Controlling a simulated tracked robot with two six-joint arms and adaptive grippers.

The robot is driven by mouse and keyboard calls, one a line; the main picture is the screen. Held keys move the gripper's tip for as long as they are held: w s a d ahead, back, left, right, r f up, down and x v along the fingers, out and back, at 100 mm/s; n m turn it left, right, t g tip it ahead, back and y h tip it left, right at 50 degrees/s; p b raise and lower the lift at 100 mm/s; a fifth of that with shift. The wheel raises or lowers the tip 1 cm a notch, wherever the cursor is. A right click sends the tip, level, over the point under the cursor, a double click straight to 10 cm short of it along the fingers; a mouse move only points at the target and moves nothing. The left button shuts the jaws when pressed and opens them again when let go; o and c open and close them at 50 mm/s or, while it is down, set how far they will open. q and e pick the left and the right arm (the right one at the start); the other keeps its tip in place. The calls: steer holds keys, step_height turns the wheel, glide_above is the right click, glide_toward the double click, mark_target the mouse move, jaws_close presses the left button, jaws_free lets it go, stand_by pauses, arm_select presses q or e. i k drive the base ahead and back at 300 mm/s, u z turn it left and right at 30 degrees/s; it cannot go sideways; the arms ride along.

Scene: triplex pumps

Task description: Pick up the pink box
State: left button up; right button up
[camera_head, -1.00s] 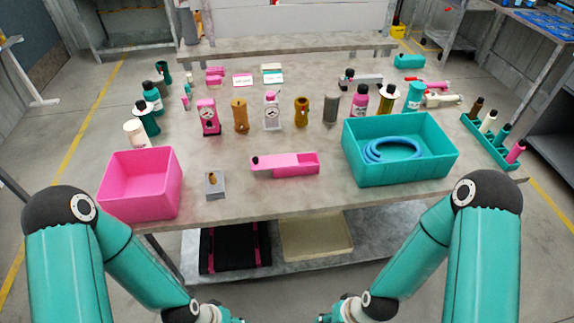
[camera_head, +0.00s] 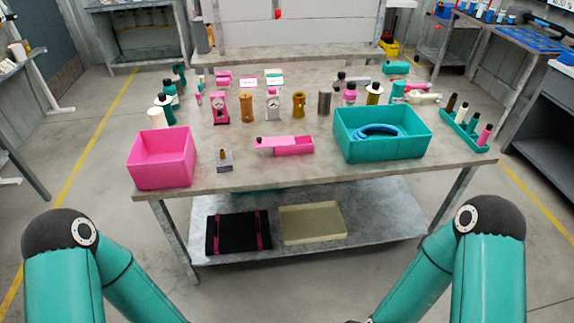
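The pink box (camera_head: 161,159) is an open-topped bin standing upright at the front left corner of the table (camera_head: 310,178). Its inside looks empty. Both my arms are below and in front of the table, one at each side of the picture. Nothing of mine touches the box.
A teal box (camera_head: 382,134) holding a coiled blue hose (camera_head: 376,131) stands at the right. A small grey block (camera_head: 224,161) and a pink tray (camera_head: 286,146) sit between the boxes. Several bottles and gauges stand behind. A lower shelf (camera_head: 375,215) holds a black case (camera_head: 238,232) and a beige tray (camera_head: 312,223).

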mark_target(293, 146)
steer(key=k, duration=0.45)
steer(key=z, duration=0.45)
steer(key=i, duration=1.9)
steer(key=u, duration=0.65)
